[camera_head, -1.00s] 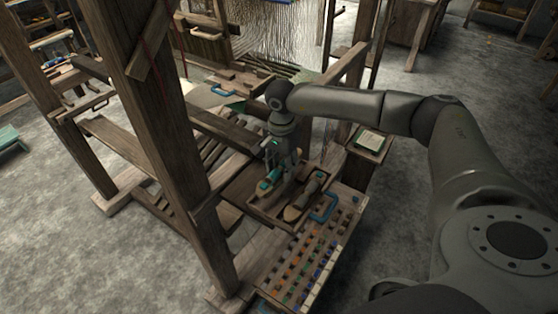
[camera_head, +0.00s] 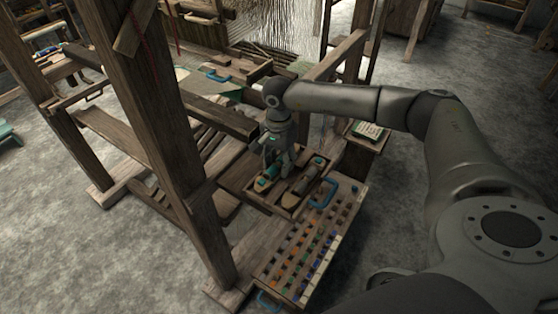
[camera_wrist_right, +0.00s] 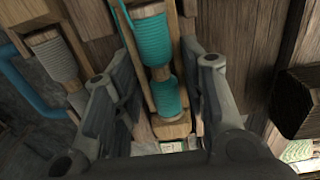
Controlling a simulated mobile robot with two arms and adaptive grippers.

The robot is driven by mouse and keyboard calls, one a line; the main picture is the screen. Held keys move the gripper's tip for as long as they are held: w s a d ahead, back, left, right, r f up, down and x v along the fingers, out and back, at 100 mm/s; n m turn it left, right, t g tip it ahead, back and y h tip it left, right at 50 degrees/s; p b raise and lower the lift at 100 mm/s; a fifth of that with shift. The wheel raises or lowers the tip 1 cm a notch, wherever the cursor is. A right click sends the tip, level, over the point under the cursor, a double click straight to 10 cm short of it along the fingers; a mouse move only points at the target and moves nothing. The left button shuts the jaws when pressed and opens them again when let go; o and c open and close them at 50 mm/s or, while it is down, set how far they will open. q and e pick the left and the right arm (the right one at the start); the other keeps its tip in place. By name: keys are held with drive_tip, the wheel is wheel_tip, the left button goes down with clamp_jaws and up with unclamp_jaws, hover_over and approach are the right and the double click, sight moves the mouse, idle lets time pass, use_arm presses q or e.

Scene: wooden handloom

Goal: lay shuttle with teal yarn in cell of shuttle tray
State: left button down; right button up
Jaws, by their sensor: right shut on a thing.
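The shuttle with teal yarn (camera_head: 264,184) is at the left cell of the wooden shuttle tray (camera_head: 289,213). In the right wrist view the teal yarn (camera_wrist_right: 150,42) is wound on a pale wooden shuttle lying lengthwise between the fingers. My right gripper (camera_head: 276,170) points down over the tray and is shut on this shuttle; its fingers also show in the right wrist view (camera_wrist_right: 160,95). I cannot tell whether the shuttle touches the cell floor. My left gripper is not in view.
A shuttle with grey yarn (camera_wrist_right: 54,57) lies in the neighbouring cell, also seen in the head view (camera_head: 300,186). A blue handle (camera_head: 325,193) is at the tray's right. A compartment box of coloured pieces (camera_head: 310,245) stands in front. A thick loom post (camera_head: 165,150) rises at left.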

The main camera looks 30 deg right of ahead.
drive_tip(key=shift+f, duration=0.2)
drive_tip(key=o, duration=1.2)
wheel_tip(320, 180, up, 12)
drive_tip(key=shift+r, duration=0.1)
